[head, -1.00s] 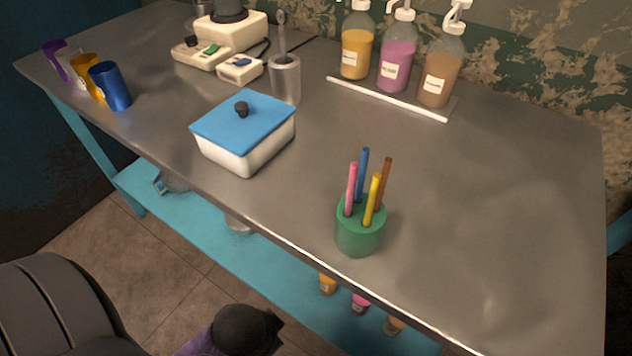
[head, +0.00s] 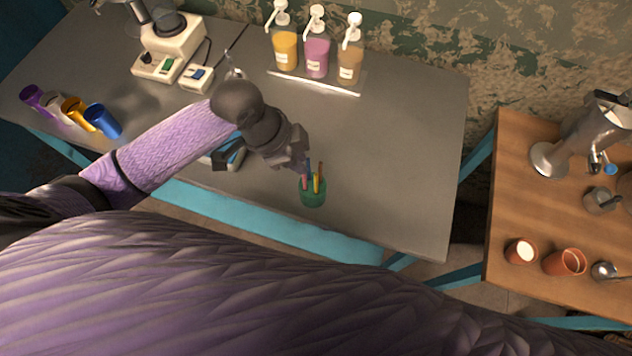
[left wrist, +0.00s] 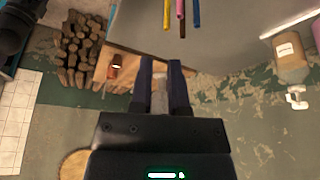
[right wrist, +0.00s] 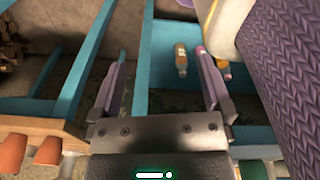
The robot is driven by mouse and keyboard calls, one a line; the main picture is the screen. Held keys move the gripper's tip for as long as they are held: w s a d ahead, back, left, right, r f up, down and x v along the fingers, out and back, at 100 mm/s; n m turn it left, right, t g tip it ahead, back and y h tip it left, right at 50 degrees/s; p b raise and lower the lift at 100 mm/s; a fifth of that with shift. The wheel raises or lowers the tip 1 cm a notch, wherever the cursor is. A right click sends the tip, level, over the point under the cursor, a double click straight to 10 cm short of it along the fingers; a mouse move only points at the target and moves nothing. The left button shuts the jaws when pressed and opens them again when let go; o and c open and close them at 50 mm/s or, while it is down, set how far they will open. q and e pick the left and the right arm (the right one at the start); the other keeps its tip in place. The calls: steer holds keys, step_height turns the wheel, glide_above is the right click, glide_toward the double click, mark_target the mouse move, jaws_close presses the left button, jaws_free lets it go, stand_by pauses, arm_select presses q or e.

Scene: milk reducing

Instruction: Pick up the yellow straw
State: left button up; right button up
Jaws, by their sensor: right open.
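The yellow straw (head: 316,185) stands in a green cup (head: 313,197) near the front of the grey table, beside a pink straw (head: 305,182) and a brown straw (head: 321,169). My left gripper (head: 303,168) is just behind and left of the straws, above the table, and hides part of them. Straws show at the top edge there, beyond the fingertips, including a blue straw (left wrist: 196,13). My right gripper (right wrist: 160,80) is open and empty beside a blue table frame.
A lidded box (head: 229,155) is mostly hidden under my left arm. Pump bottles (head: 316,58) stand on a tray at the back, and coloured cups (head: 101,119) at the left. A wooden table (head: 515,185) stands at the right. The grey table right of the straws is clear.

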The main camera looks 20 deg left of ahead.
arm_select(q)
steer(key=w, duration=0.1)
steer(key=b, duration=0.2)
glide_above(316, 189)
step_height(316, 189, down, 9)
steer(key=shift+w+a, duration=0.15)
steer(key=shift+a, duration=0.05)
arm_select(e)
steer(key=s+f, duration=0.2)
steer(key=shift+s+d+f, duration=0.25)
steer(key=shift+d+f, duration=0.1)
arm_select(q)
steer(key=shift+c, duration=0.3)
jaws_close()
